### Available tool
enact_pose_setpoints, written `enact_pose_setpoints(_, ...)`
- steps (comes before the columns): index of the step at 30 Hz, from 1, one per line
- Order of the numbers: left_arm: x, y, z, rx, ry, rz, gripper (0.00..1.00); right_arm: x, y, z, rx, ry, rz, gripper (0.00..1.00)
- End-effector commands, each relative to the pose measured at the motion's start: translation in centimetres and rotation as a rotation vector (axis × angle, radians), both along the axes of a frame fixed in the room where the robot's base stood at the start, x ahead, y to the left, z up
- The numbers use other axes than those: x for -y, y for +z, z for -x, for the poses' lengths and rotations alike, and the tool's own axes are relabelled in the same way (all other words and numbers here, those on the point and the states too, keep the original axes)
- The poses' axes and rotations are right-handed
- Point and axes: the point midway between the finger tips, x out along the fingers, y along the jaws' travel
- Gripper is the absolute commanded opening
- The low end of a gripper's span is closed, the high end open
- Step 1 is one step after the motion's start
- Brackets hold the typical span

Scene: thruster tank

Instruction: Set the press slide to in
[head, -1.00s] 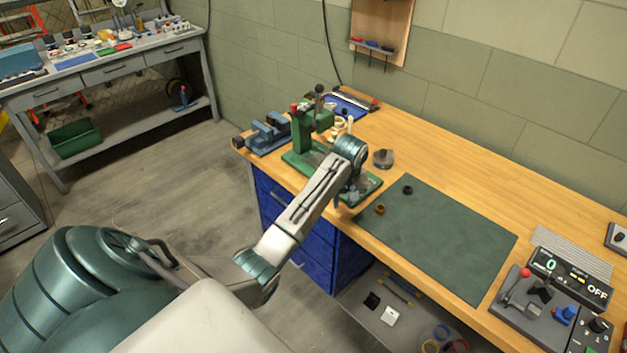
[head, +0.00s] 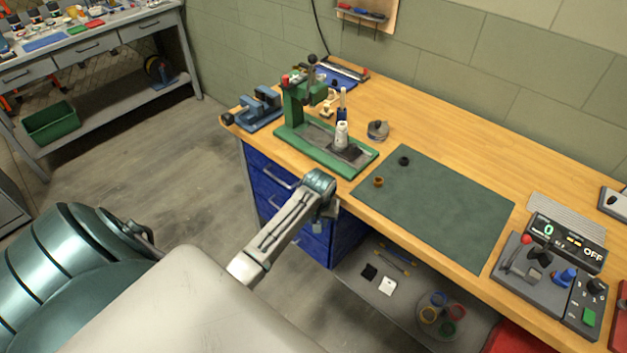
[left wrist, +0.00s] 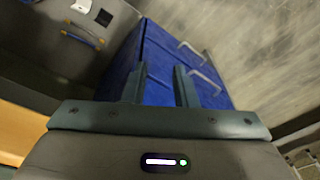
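The green press (head: 291,105) stands at the bench's left end, with a ball-topped lever and a red knob. Its long green base reaches toward the front edge. The dark press slide (head: 352,151) sits at the near right end of this base, clear of the press column, with a white cylindrical part (head: 341,137) standing on it. My left gripper (head: 326,212) hangs in front of the bench edge by the blue drawers, below and apart from the slide. In the left wrist view its two fingers (left wrist: 160,72) are apart with nothing between them. My right gripper is not seen.
A blue vise (head: 262,108) stands left of the press. A round grey object (head: 378,130) lies to its right. A dark green mat (head: 440,205) holds two small rings. A control panel (head: 545,275) is at far right. Blue drawers (head: 268,195) are below the bench.

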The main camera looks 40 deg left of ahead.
Motion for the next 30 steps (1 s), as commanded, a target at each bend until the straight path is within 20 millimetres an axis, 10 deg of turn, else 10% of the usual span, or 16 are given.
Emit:
enact_pose_setpoints(19,0.1,-3.5,1.2,-0.009,-0.020,-0.001,0.29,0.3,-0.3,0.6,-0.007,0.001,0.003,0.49)
enact_pose_setpoints(23,0.2,-10.8,4.4,-0.025,-0.069,-0.003,0.29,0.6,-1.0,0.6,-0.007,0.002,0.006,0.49)
enact_pose_setpoints(30,1.0,-28.8,18.6,-0.042,-0.233,-0.026,0.29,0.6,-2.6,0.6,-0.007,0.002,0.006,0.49)
